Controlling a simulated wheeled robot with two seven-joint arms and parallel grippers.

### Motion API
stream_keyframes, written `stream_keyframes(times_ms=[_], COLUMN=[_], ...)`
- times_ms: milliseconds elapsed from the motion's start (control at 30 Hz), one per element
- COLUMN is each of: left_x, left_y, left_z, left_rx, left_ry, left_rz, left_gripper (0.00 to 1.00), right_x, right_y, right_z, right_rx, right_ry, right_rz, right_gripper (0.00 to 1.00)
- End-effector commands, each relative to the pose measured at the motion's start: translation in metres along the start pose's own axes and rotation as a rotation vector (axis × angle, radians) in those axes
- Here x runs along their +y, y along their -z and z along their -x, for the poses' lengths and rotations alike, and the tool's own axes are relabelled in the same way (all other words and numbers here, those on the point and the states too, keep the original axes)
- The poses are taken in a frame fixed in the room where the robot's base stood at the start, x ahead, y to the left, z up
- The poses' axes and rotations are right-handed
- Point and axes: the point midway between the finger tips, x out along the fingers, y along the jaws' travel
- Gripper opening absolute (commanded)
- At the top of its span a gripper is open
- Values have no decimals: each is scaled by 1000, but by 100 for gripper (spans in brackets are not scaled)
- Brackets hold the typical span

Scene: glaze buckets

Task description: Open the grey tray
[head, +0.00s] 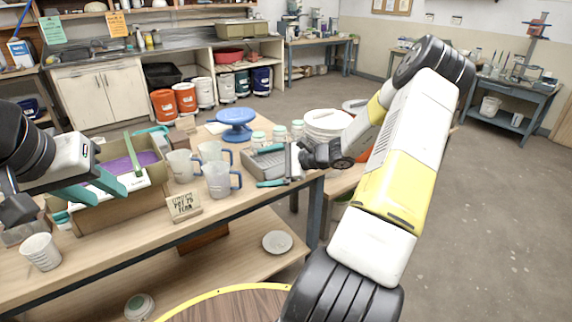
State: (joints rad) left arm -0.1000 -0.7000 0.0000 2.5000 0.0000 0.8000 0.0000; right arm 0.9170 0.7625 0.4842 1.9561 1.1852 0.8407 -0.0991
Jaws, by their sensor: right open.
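The grey tray (262,163) lies on the right end of the wooden table in the head view. It looks shallow, and its right part is hidden by my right gripper. My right gripper (263,168) reaches in from the right with its teal fingers apart, one along the tray's far side and one along its near side. I cannot tell whether they touch it. My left gripper (92,188) is at the left, over the near edge of a cardboard box (95,213). Its teal fingers look apart, with nothing seen between them.
Several clear measuring jugs (217,180) stand left of the tray, behind a small sign (184,206). A blue turntable (236,122) and several lidded jars (279,132) stand behind it. White plates (328,122) are stacked further back. A white cup (40,252) stands at front left.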

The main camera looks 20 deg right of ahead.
Motion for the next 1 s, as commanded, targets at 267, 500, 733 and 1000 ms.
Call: stream_keyframes(times_ms=[267,500,733,1000], left_x=[0,0,0,0], left_y=[0,0,0,0], left_z=[0,0,0,0], left_rx=[0,0,0,0], left_ry=[0,0,0,0], left_rz=[0,0,0,0], left_gripper=[36,36,36,36], right_x=[-18,-11,-18,-47], right_y=[144,219,233,240], right_z=[47,89,86,55], right_rx=[-63,-89,-93,-93], right_ry=[494,766,808,805], right_rz=[-472,-698,-732,-730], right_gripper=[95,95,95,95])
